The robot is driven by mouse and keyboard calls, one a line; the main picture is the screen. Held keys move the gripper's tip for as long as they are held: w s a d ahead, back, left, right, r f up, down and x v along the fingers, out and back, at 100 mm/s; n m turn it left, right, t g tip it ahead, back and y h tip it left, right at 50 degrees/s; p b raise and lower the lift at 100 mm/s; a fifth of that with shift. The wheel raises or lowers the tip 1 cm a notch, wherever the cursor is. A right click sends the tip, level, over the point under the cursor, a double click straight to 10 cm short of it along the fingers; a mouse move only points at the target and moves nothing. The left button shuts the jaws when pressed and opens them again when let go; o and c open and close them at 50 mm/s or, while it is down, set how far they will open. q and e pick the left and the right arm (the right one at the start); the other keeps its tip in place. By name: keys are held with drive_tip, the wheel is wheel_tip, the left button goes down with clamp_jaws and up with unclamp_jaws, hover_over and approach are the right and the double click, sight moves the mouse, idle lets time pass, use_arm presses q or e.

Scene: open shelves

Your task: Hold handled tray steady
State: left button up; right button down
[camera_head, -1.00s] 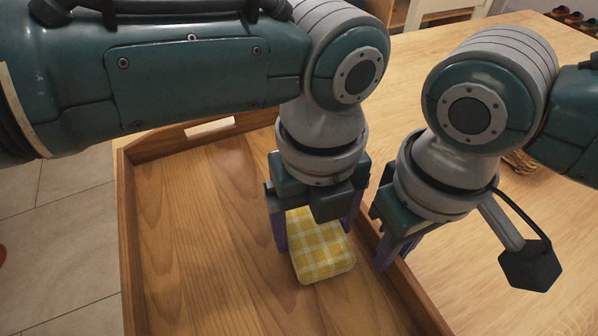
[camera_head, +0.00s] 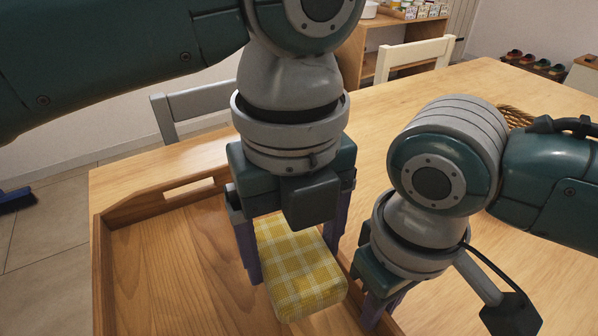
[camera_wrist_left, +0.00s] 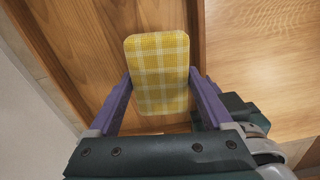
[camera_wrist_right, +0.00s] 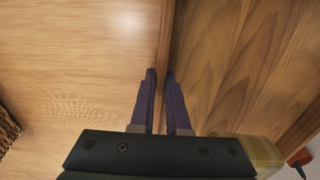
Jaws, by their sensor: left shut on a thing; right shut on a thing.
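The wooden handled tray (camera_head: 165,270) lies on the table, with a cut-out handle slot in its far wall. My left gripper (camera_head: 293,250) is shut on a yellow checked, padded block (camera_head: 305,285), one finger on each side, over the tray's inside. The block also shows between the fingers in the left wrist view (camera_wrist_left: 158,72). My right gripper (camera_head: 374,308) is shut on the tray's right side wall. In the right wrist view the fingers (camera_wrist_right: 160,75) straddle the thin wall (camera_wrist_right: 168,35). The head view hides part of this wall behind my grippers.
The wooden table top (camera_head: 480,110) is mostly clear to the right of the tray. A wicker item (camera_head: 515,115) is partly hidden behind my right arm. A grey chair (camera_head: 195,105) and a pale chair (camera_head: 412,55) stand behind the table.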

idle(0.3)
drive_tip(key=c, duration=0.8)
unclamp_jaws()
drive_tip(key=shift+c, duration=0.2)
